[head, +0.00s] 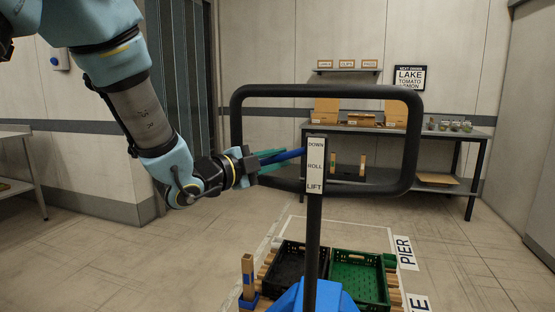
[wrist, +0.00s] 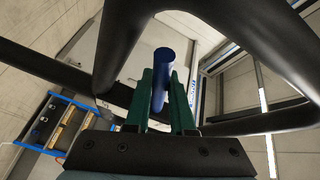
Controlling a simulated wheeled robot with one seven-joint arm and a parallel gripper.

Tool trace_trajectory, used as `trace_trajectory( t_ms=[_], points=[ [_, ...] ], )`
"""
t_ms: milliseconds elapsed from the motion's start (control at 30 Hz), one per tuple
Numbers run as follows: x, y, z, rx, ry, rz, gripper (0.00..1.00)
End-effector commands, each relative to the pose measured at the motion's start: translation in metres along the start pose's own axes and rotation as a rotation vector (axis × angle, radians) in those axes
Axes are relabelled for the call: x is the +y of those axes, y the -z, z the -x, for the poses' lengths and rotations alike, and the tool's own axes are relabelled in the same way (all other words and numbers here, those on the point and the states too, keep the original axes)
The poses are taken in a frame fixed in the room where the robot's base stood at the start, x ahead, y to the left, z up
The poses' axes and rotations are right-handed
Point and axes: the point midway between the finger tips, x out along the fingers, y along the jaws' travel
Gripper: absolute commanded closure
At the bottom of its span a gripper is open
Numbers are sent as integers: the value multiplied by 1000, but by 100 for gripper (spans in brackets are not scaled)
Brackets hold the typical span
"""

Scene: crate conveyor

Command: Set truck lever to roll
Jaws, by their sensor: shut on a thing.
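The blue lever (head: 291,154) sticks out to the left of the label plate (head: 315,168) on the truck's black handle post. The plate reads DOWN, ROLL and LIFT from top to bottom. The lever meets the plate at a height between DOWN and ROLL. My gripper (head: 272,158), with green fingers, comes from the left and is shut on the lever. In the wrist view the lever's rounded blue end (wrist: 164,57) shows between the two green fingers (wrist: 165,95). The lever's pivot is hidden behind the plate.
Below are a black crate (head: 290,262) and a green crate (head: 358,275) on a wooden pallet. A table (head: 440,131) with boxes stands at the back wall. Floor at left is clear.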

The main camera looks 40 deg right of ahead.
Motion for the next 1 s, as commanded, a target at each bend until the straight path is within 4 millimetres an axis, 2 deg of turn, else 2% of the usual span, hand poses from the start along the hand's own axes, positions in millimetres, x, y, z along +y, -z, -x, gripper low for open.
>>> trace_trajectory(
  t_ms=[833, 1000],
  points=[
    [0, 0, 0, -1, -1, -2, 100],
    [-8, 1, 1, -18, -42, -85, 100]
  ],
)
